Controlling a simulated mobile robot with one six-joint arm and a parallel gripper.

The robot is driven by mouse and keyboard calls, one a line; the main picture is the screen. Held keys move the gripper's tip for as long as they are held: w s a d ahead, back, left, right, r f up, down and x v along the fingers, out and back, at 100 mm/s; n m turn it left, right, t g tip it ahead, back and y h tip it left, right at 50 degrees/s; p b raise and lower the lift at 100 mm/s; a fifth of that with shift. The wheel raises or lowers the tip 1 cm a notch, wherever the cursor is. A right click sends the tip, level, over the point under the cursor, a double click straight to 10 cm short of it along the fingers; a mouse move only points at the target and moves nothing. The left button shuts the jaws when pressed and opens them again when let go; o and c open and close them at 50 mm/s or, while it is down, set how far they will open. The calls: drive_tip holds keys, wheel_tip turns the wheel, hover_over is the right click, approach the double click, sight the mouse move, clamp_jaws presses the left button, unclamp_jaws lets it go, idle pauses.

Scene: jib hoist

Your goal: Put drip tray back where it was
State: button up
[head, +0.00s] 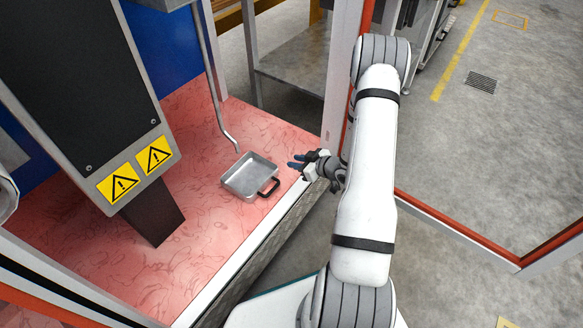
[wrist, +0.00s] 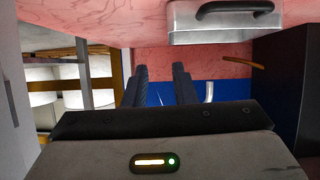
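The drip tray (head: 240,187) is a shallow, square grey metal pan with a black handle (head: 270,187). It sits on the pink floor inside the machine bay, its handle towards the bay's front edge. In the wrist view the tray (wrist: 224,28) shows at the top, beyond the fingers and to their right. My gripper (head: 296,162) is just right of the tray, near the front sill, apart from the handle. The two fingers (wrist: 161,85) are spread with nothing between them. The tray looks empty.
A bent grey pipe (head: 216,95) ends close to the tray's back edge. A dark cabinet with yellow warning signs (head: 138,170) stands at left. A white post (head: 343,75) rises behind my gripper, and a sill (head: 250,262) borders the bay. Pink floor left of the tray is clear.

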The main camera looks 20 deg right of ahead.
wheel_tip(320, 180, up, 18)
drive_tip(key=s+m+g+h, duration=0.2)
drive_tip(key=m+g+h, duration=0.15)
drive_tip(key=h, duration=0.45)
drive_tip(key=s+a+r+m+g, duration=0.1)
drive_tip(key=s+a+r+g, duration=0.2)
drive_tip(key=s, duration=0.8)
drive_tip(key=s+a+r+m+g+y, duration=0.1)
drive_tip(key=s+a+r+m+g, duration=0.1)
drive_tip(key=s+a+r, duration=0.6)
drive_tip(key=s+a+g, duration=0.1)
drive_tip(key=s, duration=0.3)
drive_tip(key=shift+s+y, duration=0.3)
drive_tip(key=shift+s, duration=0.1)
